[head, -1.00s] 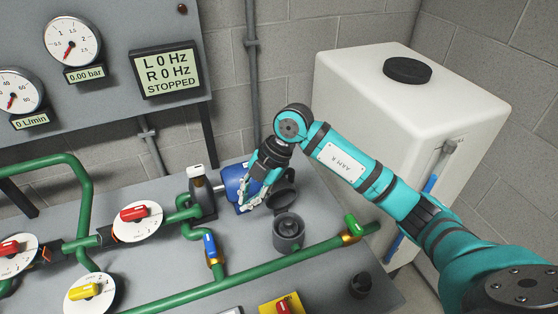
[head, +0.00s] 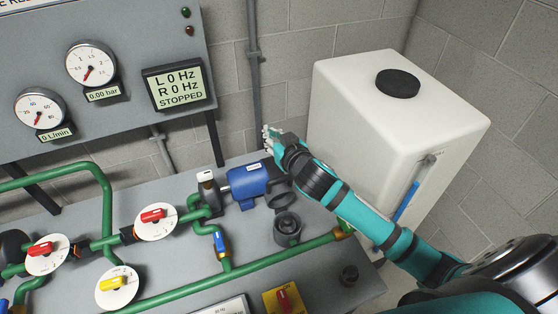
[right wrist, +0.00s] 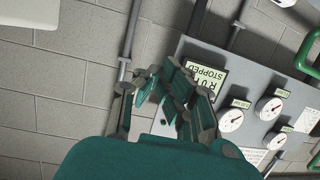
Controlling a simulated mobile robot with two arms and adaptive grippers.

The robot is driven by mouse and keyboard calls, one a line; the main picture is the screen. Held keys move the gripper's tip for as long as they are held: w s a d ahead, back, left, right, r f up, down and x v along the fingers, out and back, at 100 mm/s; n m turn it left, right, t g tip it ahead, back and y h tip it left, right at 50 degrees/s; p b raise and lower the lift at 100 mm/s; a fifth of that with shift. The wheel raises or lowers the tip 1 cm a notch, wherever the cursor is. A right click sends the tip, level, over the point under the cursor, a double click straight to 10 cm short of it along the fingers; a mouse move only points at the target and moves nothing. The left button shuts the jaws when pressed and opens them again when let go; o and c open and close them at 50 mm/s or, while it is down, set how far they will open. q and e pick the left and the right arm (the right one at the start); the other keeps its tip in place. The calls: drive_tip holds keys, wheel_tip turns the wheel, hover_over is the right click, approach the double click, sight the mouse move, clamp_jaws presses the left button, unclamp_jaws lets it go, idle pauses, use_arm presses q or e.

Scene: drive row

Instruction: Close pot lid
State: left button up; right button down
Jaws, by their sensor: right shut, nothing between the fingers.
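The dark grey pot (head: 287,231) stands on the grey bench, and its open top faces up. Its dark lid (head: 279,199) stands open and tilted up at the pot's back edge, beside the blue motor. My right gripper (head: 267,136) is shut and empty, up beyond the lid and apart from it, in front of the wall. My right wrist and forearm pass just above and right of the lid. In the right wrist view the shut fingers (right wrist: 165,88) show against the wall and panel; pot and lid are not visible there. My left gripper is not in view.
The blue motor (head: 248,184) sits left of the lid. Green pipes (head: 200,291) with coloured valve handles run across the bench. A white tank (head: 345,130) with a black cap stands at the right. A black knob (head: 349,274) is on the bench's right side.

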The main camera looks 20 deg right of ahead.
drive_tip(key=s+d+f+g, duration=0.1)
drive_tip(key=s+f+g, duration=0.3)
drive_tip(key=s+f, duration=0.15)
drive_tip(key=p, duration=0.6)
hover_over(280, 191)
drive_tip(key=w, duration=0.3)
drive_tip(key=shift+m+h, duration=0.4)
drive_tip(key=f, duration=0.5)
drive_tip(key=d+f, duration=0.1)
drive_tip(key=f, duration=0.1)
drive_tip(key=shift+f, duration=0.35)
drive_tip(key=shift+s+a+f, duration=0.1)
drive_tip(key=shift+s, duration=0.25)
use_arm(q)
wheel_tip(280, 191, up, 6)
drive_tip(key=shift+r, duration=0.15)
use_arm(e)
drive_tip(key=shift+w+f, duration=0.1)
drive_tip(key=shift+w, duration=0.05)
use_arm(q)
drive_tip(key=shift+b, duration=0.35)
